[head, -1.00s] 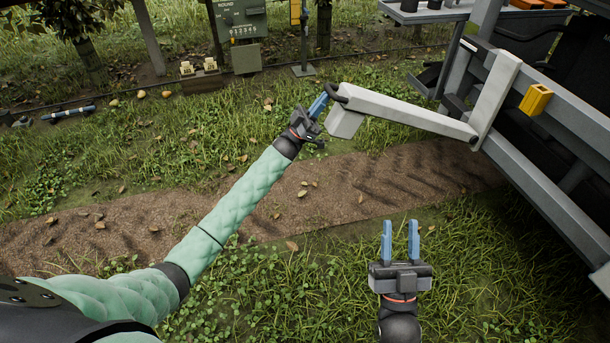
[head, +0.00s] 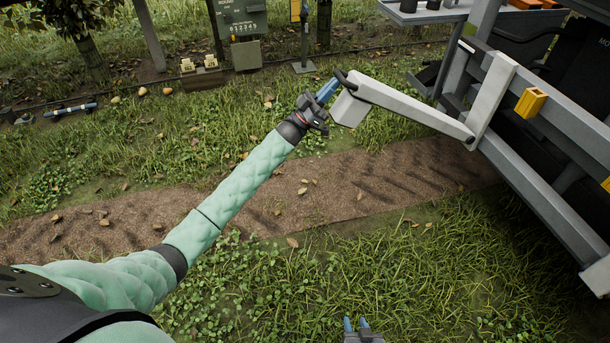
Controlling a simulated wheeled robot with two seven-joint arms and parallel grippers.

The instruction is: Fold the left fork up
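The left fork (head: 415,110) is a long pale grey bar hinged at its right end to the vehicle's frame. It slopes up toward its free end, where a pale block (head: 347,108) and a black loop handle (head: 346,79) sit. My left gripper (head: 332,86) is at this free end, with its blue fingers close together on the black handle; the exact contact is small in view. My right gripper (head: 356,324) shows only at the bottom edge. Its two blue fingertips are apart with nothing between them.
The vehicle's grey frame (head: 545,170) fills the right side, with a yellow bracket (head: 530,102) on it. A brown dirt strip (head: 360,185) crosses the grass below the fork. A grey-green box (head: 241,22) stands at the back. The grass in front is clear.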

